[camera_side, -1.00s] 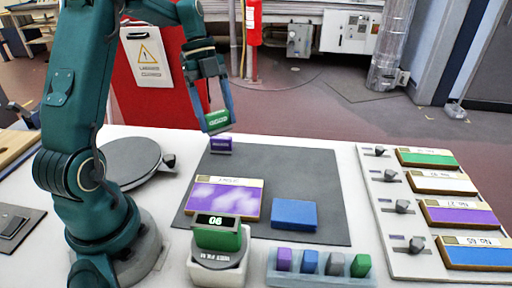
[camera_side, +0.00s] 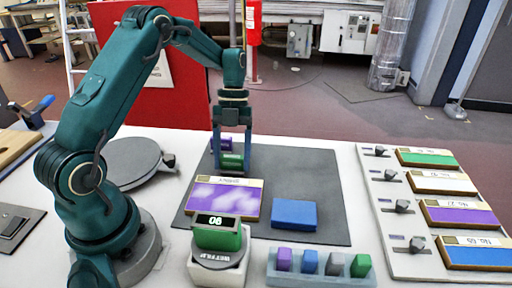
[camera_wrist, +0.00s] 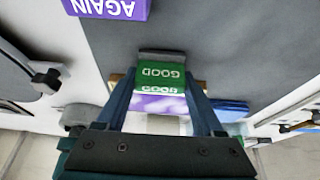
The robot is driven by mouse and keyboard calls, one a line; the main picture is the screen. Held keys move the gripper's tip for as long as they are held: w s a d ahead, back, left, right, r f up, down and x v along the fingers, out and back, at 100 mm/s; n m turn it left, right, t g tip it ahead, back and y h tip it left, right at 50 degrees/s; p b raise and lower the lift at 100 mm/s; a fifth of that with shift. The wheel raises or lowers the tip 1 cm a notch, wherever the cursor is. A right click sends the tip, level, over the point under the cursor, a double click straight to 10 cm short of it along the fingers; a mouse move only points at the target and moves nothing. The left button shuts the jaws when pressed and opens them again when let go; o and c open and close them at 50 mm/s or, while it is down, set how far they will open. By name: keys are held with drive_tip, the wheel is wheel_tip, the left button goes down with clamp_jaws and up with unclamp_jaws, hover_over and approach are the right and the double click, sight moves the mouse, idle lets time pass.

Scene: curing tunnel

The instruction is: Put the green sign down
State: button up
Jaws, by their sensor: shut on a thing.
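The green sign (camera_side: 231,162), lettered GOOD, is upright between the fingers of my gripper (camera_side: 233,154). In the side view it is low over the back of the dark grey mat (camera_side: 315,178); I cannot tell whether its base touches the mat. The sign also shows in the wrist view (camera_wrist: 161,76), with my gripper (camera_wrist: 160,98) shut on it.
A purple-and-white panel (camera_side: 224,195) and a blue block (camera_side: 294,214) lie nearer the front of the mat. A green display unit (camera_side: 217,233) and a rack of coloured blocks (camera_side: 318,270) stand in front. A board with coloured plates (camera_side: 430,205) is at right. The mat's right side is clear.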

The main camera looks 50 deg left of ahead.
drive_tip(key=shift+f, duration=0.35)
drive_tip(key=o, duration=1.3)
drive_tip(key=shift+o, duration=0.2)
drive_tip(key=shift+r, duration=0.1)
drive_tip(key=v, duration=1.2)
